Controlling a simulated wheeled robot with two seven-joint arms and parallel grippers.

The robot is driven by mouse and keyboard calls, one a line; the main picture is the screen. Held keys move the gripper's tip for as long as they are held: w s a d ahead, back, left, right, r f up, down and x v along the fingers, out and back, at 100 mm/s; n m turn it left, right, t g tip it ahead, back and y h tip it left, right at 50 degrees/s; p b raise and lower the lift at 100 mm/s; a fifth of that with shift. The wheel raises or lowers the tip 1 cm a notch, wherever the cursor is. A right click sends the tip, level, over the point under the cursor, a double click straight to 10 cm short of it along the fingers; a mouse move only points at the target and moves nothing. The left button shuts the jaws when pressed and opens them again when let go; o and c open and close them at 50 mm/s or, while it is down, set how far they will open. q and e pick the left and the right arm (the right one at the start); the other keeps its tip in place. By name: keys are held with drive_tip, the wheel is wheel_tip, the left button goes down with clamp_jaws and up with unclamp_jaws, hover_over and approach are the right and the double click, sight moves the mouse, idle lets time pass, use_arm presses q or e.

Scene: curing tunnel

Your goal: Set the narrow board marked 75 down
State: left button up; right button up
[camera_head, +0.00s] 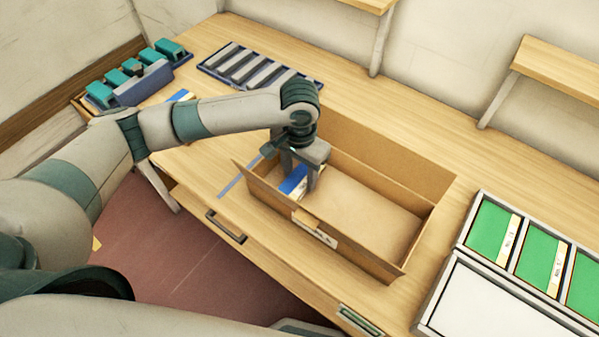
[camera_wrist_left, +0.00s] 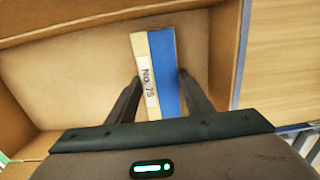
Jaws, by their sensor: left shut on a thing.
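The narrow board marked 75 (camera_wrist_left: 162,70) is blue with a pale edge strip and a label reading "No. 75". In the head view the blue board (camera_head: 293,180) is at the left end of an open cardboard box (camera_head: 385,209). My left gripper (camera_head: 302,178) reaches down into that end of the box and is shut on the board. In the left wrist view the fingers (camera_wrist_left: 158,95) stand on both sides of it. I cannot tell whether the board touches the box floor. My right gripper is not in view.
A tray of green boards (camera_head: 490,224) stands at the right, with a white panel (camera_head: 495,297) before it. A slotted grey rack (camera_head: 257,70) and a rack of teal blocks (camera_head: 140,80) stand at the back left. The box's right part is empty.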

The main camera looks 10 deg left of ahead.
sight(300, 179)
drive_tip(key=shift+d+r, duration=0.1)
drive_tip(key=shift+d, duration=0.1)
use_arm(q)
drive_tip(key=o, duration=1)
drive_tip(key=shift+f, duration=0.1)
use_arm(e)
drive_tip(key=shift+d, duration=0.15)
use_arm(q)
drive_tip(key=shift+o, duration=0.2)
wheel_tip(300, 179, up, 12)
drive_tip(key=b, duration=0.2)
drive_tip(key=shift+b, duration=0.3)
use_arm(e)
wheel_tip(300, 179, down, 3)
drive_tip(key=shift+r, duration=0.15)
